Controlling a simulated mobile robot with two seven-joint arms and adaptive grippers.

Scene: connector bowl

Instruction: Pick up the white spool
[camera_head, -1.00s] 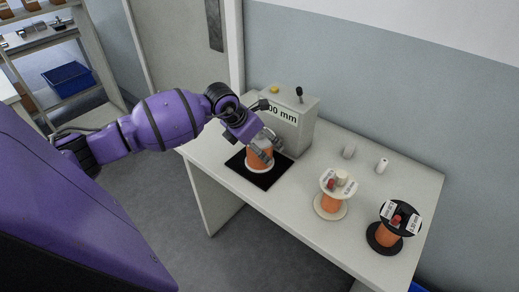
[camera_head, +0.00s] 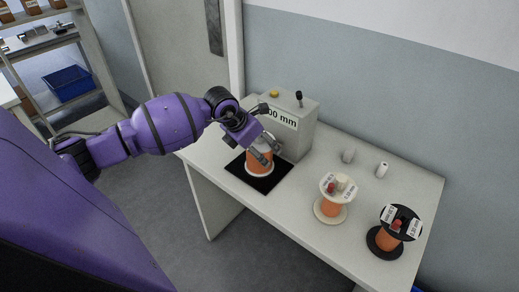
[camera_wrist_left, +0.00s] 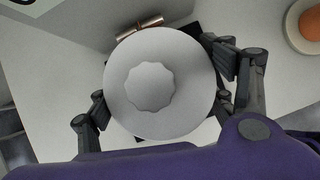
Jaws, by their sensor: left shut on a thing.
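The white-flanged spool (camera_head: 259,167) with orange winding stands upright on the black mat (camera_head: 250,180), in front of the grey machine. In the left wrist view its round white top (camera_wrist_left: 192,112) with a scalloped white knob fills the middle and hides most of the mat. My left gripper (camera_head: 266,151) reaches over it from above and is shut on it, with its fingers (camera_wrist_left: 160,108) on opposite sides of the disc. In the head view the gripper hides part of the spool's top. My right gripper is not in view.
The grey machine (camera_head: 290,122) with a "00 mm" label stands close behind the spool. A second white-flanged orange spool (camera_head: 331,205) and a black-flanged one (camera_head: 388,238) stand to the right. Two small white cylinders (camera_head: 348,156) (camera_head: 382,170) stand near the wall. The table's front edge is clear.

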